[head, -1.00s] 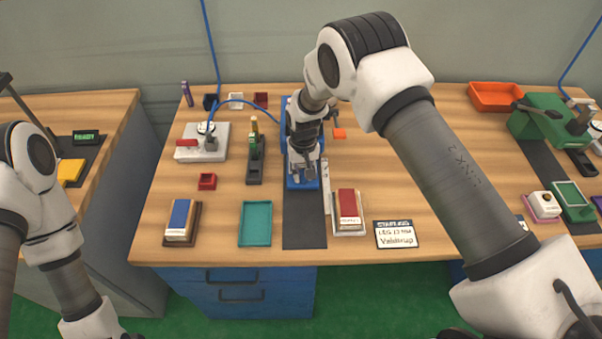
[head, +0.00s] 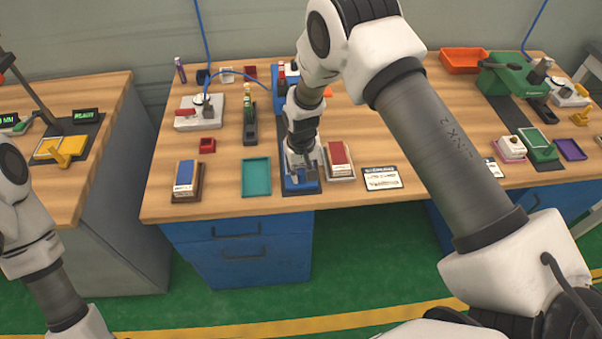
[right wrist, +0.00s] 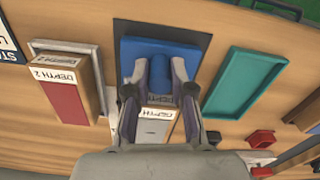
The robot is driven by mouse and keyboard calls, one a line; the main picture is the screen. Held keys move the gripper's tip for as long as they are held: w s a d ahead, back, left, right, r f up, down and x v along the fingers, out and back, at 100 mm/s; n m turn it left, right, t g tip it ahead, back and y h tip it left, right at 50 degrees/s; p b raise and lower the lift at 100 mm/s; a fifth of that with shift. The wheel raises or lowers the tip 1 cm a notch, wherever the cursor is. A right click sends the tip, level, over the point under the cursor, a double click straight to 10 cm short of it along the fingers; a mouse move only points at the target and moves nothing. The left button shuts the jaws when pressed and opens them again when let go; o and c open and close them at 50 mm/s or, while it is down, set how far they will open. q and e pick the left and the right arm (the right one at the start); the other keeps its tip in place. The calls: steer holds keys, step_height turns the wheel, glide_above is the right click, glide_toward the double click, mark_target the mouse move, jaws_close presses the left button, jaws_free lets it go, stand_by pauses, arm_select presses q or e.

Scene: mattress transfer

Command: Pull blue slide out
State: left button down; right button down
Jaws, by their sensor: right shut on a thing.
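The blue slide (head: 301,187) is at the front end of the dark strip on the middle table. My right gripper (head: 302,172) is above it, shut on its raised blue grip. In the right wrist view the two fingers (right wrist: 160,85) stand on either side of this grip, with the flat front of the blue slide (right wrist: 185,54) beyond. A block with a white label (right wrist: 155,127) shows between the fingers; its base is hidden. My right arm covers part of the strip behind. My left arm shows at the left, but its gripper is out of frame.
A red-topped block in a tray (head: 340,160) stands close to the right of the slide. A teal tray (head: 256,177) and a blue-topped block (head: 186,178) are to its left. A white card (head: 382,178) lies at the right. The table's front edge is close.

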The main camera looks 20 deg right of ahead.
steer(key=shift+s+f, duration=0.15)
steer(key=shift+s, duration=0.1)
steer(key=c, duration=1.2)
jaws_free()
steer(key=shift+o, duration=0.9)
steer(key=shift+s+a, duration=0.1)
steer(key=shift+r, duration=0.2)
steer(key=shift+r, duration=0.25)
step_height(320, 180, up, 11)
steer(key=shift+r, duration=0.2)
